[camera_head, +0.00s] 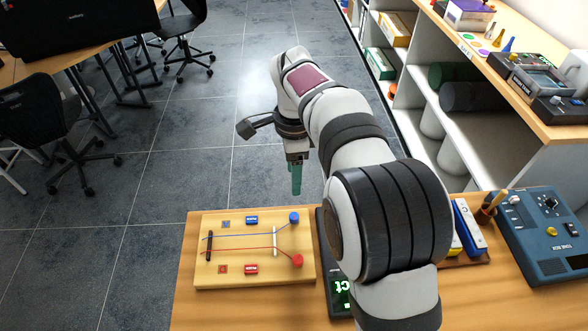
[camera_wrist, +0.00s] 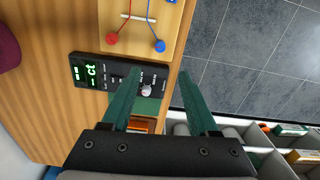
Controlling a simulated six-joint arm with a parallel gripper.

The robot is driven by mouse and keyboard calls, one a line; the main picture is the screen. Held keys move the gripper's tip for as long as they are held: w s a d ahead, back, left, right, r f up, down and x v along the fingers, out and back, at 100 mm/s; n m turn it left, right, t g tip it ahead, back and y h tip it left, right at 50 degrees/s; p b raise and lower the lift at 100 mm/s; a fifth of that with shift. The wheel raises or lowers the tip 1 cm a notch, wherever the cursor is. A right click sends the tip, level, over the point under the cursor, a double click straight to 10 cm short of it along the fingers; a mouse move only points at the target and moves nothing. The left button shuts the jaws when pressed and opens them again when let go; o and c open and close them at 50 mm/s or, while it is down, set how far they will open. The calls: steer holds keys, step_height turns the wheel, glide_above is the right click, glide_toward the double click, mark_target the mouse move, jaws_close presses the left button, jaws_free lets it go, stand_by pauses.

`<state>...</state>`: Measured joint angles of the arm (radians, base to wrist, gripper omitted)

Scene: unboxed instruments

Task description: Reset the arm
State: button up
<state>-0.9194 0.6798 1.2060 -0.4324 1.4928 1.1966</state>
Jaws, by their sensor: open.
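My gripper (camera_head: 296,178) hangs beyond the far edge of the wooden table, above the dark tiled floor, with its green fingers pointing down. In the wrist view my gripper (camera_wrist: 158,92) has its two green fingers spread apart with nothing between them. My white and dark arm rises from the table front and hides part of the tabletop. The fingers appear clear of the objects on the table.
A wooden string board (camera_head: 255,275) with red and blue knobs lies on the table's left. A black device with a green display (camera_wrist: 92,76) sits beside it, partly behind my arm. A blue control box (camera_head: 548,240) is at right.

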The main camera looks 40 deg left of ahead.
steer(key=shift+r, duration=0.35)
steer(key=shift+d, duration=0.1)
steer(key=s+d+r+n, duration=0.1)
steer(key=d+r, duration=0.2)
steer(key=d, duration=0.9)
steer(key=s+d+r, duration=0.1)
steer(key=d+r, duration=0.3)
steer(key=d, duration=0.8)
steer(key=s+d+f+y, duration=0.1)
steer(key=s+d+f, duration=0.1)
steer(key=s+d, duration=0.3)
steer(key=s+d+f+n, duration=0.1)
steer(key=s+d+f, duration=0.2)
steer(key=s+d, duration=0.3)
steer(key=s, duration=0.3)
steer(key=shift+s+n+y, duration=0.3)
steer(key=shift+s+y, duration=0.05)
steer(key=shift+y, duration=0.05)
